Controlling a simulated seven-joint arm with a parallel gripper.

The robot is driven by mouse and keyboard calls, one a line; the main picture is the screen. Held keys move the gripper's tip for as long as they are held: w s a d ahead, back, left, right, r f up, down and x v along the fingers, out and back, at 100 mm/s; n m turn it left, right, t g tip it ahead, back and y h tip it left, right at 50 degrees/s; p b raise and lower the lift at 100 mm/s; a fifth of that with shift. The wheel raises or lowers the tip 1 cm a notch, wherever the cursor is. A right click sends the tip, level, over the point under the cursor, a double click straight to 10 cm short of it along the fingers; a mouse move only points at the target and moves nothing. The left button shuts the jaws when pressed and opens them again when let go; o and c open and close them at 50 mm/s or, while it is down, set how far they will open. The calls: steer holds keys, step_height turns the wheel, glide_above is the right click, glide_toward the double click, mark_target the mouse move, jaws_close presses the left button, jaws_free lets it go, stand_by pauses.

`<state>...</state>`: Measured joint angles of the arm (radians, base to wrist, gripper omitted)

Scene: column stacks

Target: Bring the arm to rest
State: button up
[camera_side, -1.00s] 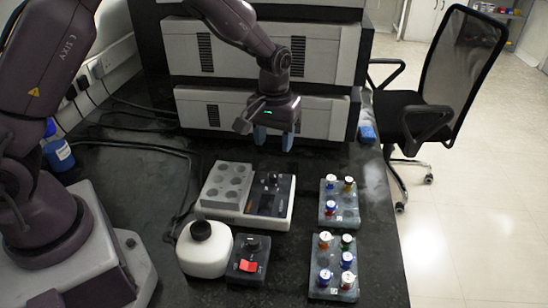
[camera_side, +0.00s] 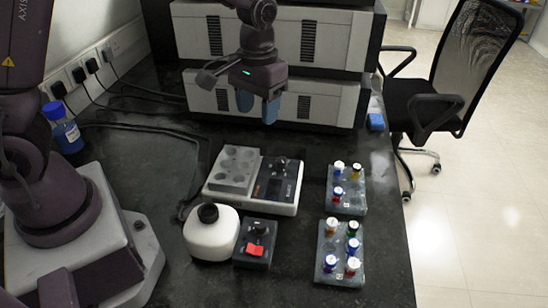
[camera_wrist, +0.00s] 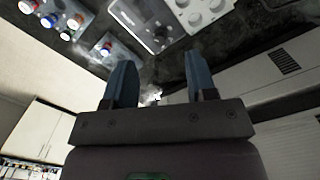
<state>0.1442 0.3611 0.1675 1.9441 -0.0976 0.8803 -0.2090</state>
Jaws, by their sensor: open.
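My gripper (camera_side: 257,106) is in the air above the back of the black bench, in front of the stacked white instruments. Its two blue fingers are apart with nothing between them. In the wrist view my gripper (camera_wrist: 160,82) also shows open and empty, with the heater block device and the vial racks at the top of the picture.
A heater block device (camera_side: 250,204) stands mid-bench. A white bottle (camera_side: 212,240) and a small control box (camera_side: 252,258) are in front of it. Two vial racks (camera_side: 350,204) (camera_side: 325,275) stand at right. White instruments (camera_side: 330,102) stand behind my gripper. A blue-capped bottle (camera_side: 68,137) is at left.

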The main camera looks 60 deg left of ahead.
steer(key=s+r+m+t, duration=0.3)
steer(key=s+r+t, duration=0.3)
steer(key=s+r, duration=0.8)
steer(key=s, duration=0.3)
steer(key=shift+a, duration=0.15)
